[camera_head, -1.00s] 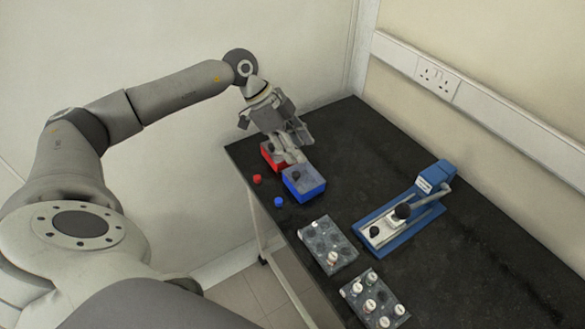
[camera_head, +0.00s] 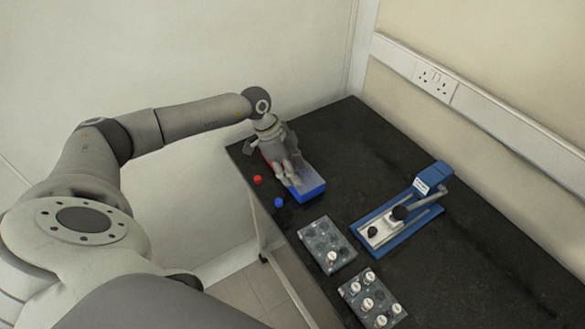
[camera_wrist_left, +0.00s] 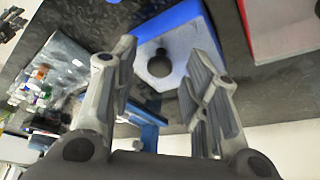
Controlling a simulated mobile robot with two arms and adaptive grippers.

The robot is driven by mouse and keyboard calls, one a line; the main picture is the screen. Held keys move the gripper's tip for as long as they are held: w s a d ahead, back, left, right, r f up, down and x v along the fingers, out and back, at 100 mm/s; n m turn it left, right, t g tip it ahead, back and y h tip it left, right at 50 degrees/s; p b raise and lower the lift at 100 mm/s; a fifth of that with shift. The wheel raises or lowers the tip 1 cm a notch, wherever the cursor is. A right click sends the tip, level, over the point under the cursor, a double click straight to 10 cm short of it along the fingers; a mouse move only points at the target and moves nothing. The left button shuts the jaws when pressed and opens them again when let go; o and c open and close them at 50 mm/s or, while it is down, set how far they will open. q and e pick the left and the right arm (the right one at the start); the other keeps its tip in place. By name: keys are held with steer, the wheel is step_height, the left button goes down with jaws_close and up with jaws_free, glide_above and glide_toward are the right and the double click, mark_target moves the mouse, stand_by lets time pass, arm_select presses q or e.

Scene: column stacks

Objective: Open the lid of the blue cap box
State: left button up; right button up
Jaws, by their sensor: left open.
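The blue cap box (camera_head: 312,193) stands near the table's left edge in the head view, partly hidden by my left gripper (camera_head: 291,181). Its blue side wall also shows in the left wrist view (camera_wrist_left: 178,18). The box has a pale lid (camera_wrist_left: 181,50) with a round dark knob (camera_wrist_left: 158,63) in its middle. The lid lies on the box. My left gripper is open, and in the wrist view its two fingers (camera_wrist_left: 160,55) show on either side of the knob. I cannot tell whether they touch it. My right gripper is not in view.
A red box (camera_head: 267,159) stands just behind, largely hidden by my gripper. A red cap (camera_head: 257,180) and a blue cap (camera_head: 279,202) lie near the table's left edge. Grey racks with vials (camera_head: 327,243) and a blue press (camera_head: 405,212) stand nearer and to the right.

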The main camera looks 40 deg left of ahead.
arm_select(q)
jaws_close()
stand_by(0.3)
